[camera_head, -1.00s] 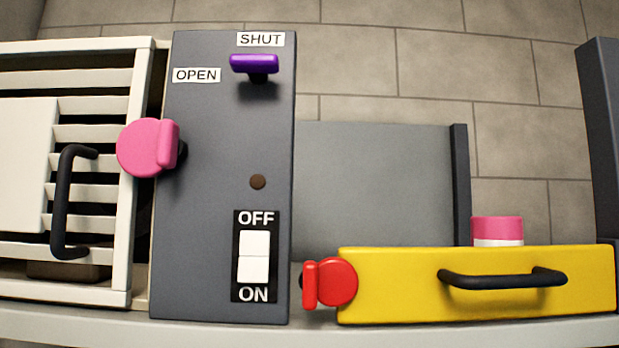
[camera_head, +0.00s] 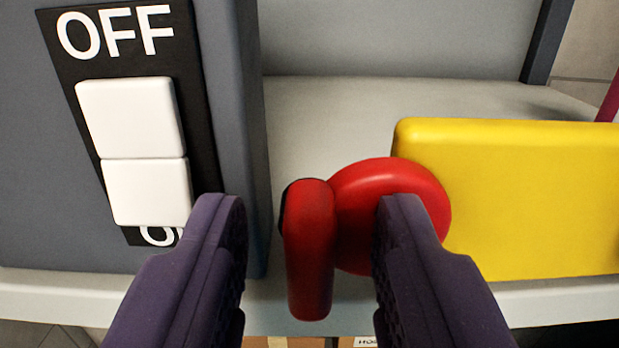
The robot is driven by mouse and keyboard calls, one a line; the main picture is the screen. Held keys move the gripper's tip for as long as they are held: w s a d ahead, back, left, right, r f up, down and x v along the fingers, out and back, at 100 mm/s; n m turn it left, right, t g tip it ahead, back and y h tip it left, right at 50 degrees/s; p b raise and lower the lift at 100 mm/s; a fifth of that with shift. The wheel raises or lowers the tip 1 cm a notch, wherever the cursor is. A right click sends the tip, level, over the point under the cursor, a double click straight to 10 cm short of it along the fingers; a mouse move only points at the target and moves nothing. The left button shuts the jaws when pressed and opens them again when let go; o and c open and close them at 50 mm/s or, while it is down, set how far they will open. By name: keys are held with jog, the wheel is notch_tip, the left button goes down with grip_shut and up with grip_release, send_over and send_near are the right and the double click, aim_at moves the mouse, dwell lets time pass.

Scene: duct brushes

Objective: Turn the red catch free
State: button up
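The red catch (camera_head: 311,245) is in the middle of the view. It has an upright red bar on the left and a round red disc on the right, and the disc overlaps the left end of the yellow panel (camera_head: 530,195). My gripper (camera_head: 308,215) is open, with purple fingers on both sides of the catch's bar. The right finger covers part of the disc. The left finger is apart from the bar, in front of the grey box's edge. I cannot tell whether the right finger touches the disc.
A dark grey box (camera_head: 235,120) stands close on the left, with a white rocker switch (camera_head: 135,150) marked OFF at its top. A pale ledge (camera_head: 330,110) lies behind the catch. A light edge (camera_head: 560,300) runs along the front below.

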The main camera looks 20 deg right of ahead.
grip_shut()
jog(key=shift+n+b, duration=0.3)
jog(key=shift+b, duration=0.05)
jog(key=n+b, duration=0.3)
jog(key=shift+f+n, duration=0.15)
jog(key=shift+n, duration=0.15)
jog(key=n+b, duration=0.2)
jog(key=n, duration=0.2)
jog(key=shift+a, duration=0.1)
jog(key=n+b, duration=0.1)
jog(key=n, duration=0.8)
jog(key=shift+w+f+n+b, duration=0.1)
jog(key=shift+n+b, duration=0.2)
jog(key=shift+b, duration=0.1)
